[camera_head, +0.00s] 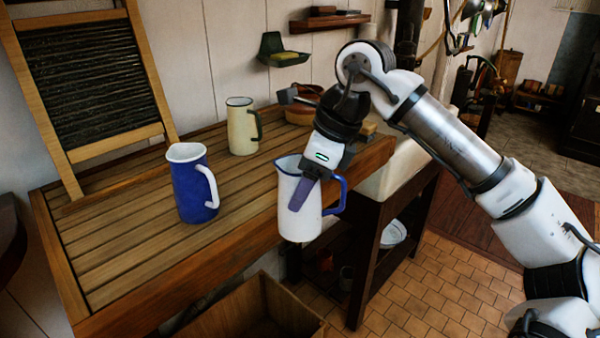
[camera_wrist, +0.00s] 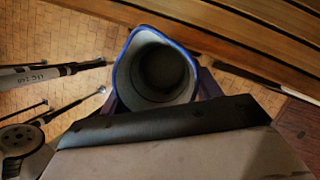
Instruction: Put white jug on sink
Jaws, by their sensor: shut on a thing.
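The white jug (camera_head: 298,218) has a blue handle and a blue rim, and it hangs roughly upright. My gripper (camera_head: 303,192) is shut on it, with one purple finger showing against its side. In the wrist view the jug's open mouth (camera_wrist: 160,68) lies between my fingers, with tiled floor around it and the counter's slats beyond. The jug appears to be in the air off the counter's front edge. The white sink (camera_head: 378,184) stands right of the counter, behind my gripper and arm. Its basin is mostly hidden by them.
The slatted wooden counter (camera_head: 130,245) holds a blue jug (camera_head: 188,185), a cream jug (camera_head: 241,128) and a brown pot (camera_head: 300,114). A washboard (camera_head: 95,85) leans at the left. A wooden crate (camera_head: 235,312) is below. Tiled floor (camera_head: 440,290) is clear at right.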

